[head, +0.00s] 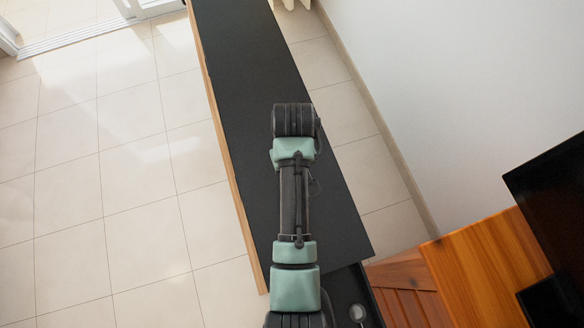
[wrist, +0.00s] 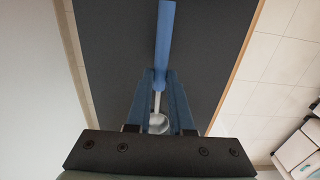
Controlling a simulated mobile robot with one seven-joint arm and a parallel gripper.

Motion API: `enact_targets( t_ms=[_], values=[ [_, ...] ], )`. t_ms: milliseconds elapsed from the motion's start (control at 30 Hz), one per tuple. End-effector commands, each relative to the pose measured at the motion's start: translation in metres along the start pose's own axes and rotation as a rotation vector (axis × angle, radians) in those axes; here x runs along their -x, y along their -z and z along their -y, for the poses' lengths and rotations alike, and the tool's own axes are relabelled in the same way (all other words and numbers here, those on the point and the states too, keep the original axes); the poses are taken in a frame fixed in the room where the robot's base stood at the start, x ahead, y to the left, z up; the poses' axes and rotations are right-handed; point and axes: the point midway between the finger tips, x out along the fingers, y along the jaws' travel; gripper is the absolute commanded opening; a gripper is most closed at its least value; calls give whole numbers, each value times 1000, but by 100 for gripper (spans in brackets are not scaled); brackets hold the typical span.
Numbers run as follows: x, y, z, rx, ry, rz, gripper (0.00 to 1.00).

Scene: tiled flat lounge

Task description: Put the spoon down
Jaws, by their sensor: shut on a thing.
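The spoon (wrist: 164,45) has a blue handle and a pale metallic bowl. In the wrist view its handle points away past the fingertips, and its bowl sits back between the fingers. My gripper (wrist: 160,78), with blue fingers, is shut on the spoon. Below it is the long black top (wrist: 110,50), which also shows in the head view (head: 240,70). I cannot tell whether the spoon touches this top. In the head view my arm reaches over the top and hides the gripper and the spoon.
The black top is bare where it shows. Tiled floor (head: 110,200) lies to its left, with a white wall (head: 450,80) to the right. An orange wooden cabinet (head: 480,270) with a dark screen (head: 560,200) stands lower right. A small round pale thing (head: 357,312) lies in a dark recess near the bottom.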

Motion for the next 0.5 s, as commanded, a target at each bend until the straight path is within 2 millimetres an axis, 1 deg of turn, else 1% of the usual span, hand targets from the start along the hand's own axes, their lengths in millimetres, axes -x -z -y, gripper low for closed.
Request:
enact_targets(
  t_ms=[200,267,333,500],
  values=[
    [-29,-1,0,-1,1,3,0],
    [-36,-1,0,-1,1,3,0],
    [-40,0,0,-1,0,0,0],
    [-40,0,0,-1,0,-1,0]
  ],
)
